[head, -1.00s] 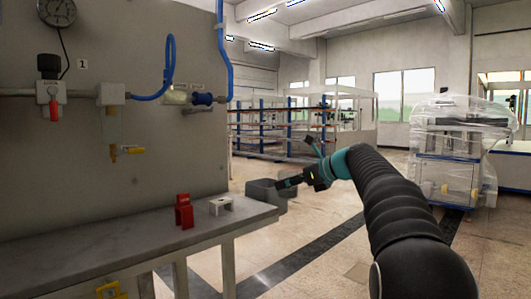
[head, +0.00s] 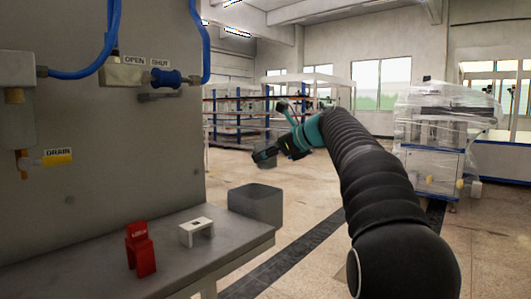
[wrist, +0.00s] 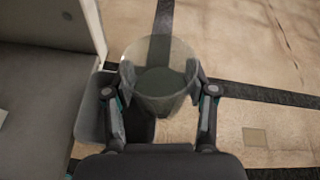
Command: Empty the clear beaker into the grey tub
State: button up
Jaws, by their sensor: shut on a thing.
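The clear beaker (wrist: 160,75) is between the two fingers of my gripper in the wrist view, which looks down into its open mouth. My gripper (wrist: 160,98) is shut on its sides. A dark grey round patch shows inside; I cannot tell whether it is contents or the base. The grey tub (head: 256,210) is at the right end of the bench in the head view. It shows at the left in the wrist view (wrist: 90,112), partly hidden by the beaker and a finger. In the head view my gripper (head: 265,155) appears above the tub; the beaker is hard to make out there.
The bench (head: 215,247) also bears a red block-like item (head: 141,250) and a white bracket (head: 196,231). A grey panel (head: 100,150) with valves and blue hoses stands behind it. Open floor lies to the right, with a plastic-wrapped machine (head: 440,135) farther off.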

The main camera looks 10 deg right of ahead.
jog(key=n, duration=0.1)
jog(key=n+t+h, duration=0.1)
jog(key=n, duration=0.1)
jog(key=shift+w+d+f+h+b, duration=0.15)
jog(key=shift+d+f+h+b, duration=0.15)
jog(key=shift+f+h, duration=0.1)
jog(key=shift+f+t+b, duration=0.15)
jog(key=shift+t+b, duration=0.15)
jog(key=shift+b, duration=0.3)
jog(key=b, duration=0.1)
jog(key=n+b, duration=0.1)
jog(key=b, duration=0.1)
jog(key=shift+f+n+t+h, duration=0.3)
jog(key=f+n+t+b, duration=0.1)
jog(key=n+b, duration=0.1)
jog(key=b, duration=0.5)
jog(key=shift+f+h, duration=0.1)
jog(key=shift+h, duration=0.3)
